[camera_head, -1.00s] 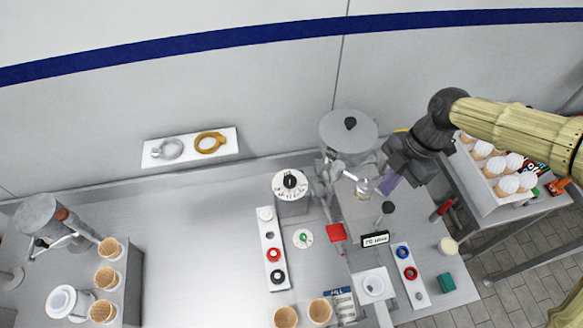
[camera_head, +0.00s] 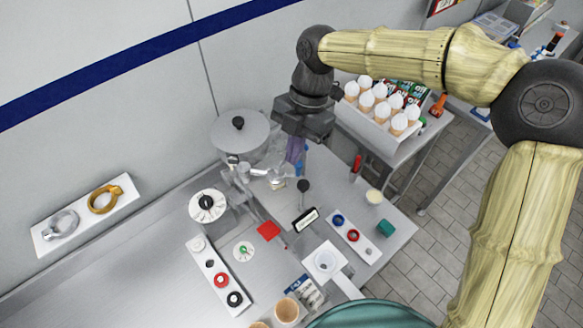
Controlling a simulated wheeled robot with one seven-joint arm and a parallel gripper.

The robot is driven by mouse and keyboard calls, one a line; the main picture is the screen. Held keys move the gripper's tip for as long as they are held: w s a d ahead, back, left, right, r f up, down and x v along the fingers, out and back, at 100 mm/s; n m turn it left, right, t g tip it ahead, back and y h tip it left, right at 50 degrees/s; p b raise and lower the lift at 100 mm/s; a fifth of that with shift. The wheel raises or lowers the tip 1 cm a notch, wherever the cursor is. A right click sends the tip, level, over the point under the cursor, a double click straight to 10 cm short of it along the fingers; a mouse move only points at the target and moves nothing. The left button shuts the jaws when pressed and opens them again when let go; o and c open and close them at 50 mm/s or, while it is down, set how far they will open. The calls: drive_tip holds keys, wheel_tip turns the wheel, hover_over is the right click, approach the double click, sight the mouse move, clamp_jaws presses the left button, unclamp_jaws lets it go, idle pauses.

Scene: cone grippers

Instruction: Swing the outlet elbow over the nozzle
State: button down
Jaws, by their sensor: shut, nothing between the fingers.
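A steel machine with a round lidded hopper (camera_head: 238,136) stands against the back wall. From its front a shiny metal outlet elbow (camera_head: 262,172) reaches right toward a small nozzle (camera_head: 278,184) with a pale yellowish tip. The parts are small here, and I cannot tell exactly how the elbow sits relative to the nozzle. My gripper (camera_head: 297,163) points down just right of and slightly behind the outlet, with purple-blue fingers shut and empty. Its dark body hides part of the wall and bench behind it. I cannot tell whether the fingertips touch the elbow.
A black-knobbed lever (camera_head: 303,187) stands in front of the gripper. A tray of topped cones (camera_head: 381,122) stands right. A wall plate (camera_head: 85,215) holds two rings.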

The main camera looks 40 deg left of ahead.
drive_tip(key=r, duration=0.3)
drive_tip(key=shift+w+a+r+b, duration=0.2)
drive_tip(key=shift+a+r+b, duration=0.15)
drive_tip(key=shift+r, duration=0.05)
drive_tip(key=shift+w+d, duration=0.1)
drive_tip(key=shift+w, duration=0.05)
drive_tip(key=shift+f, duration=0.1)
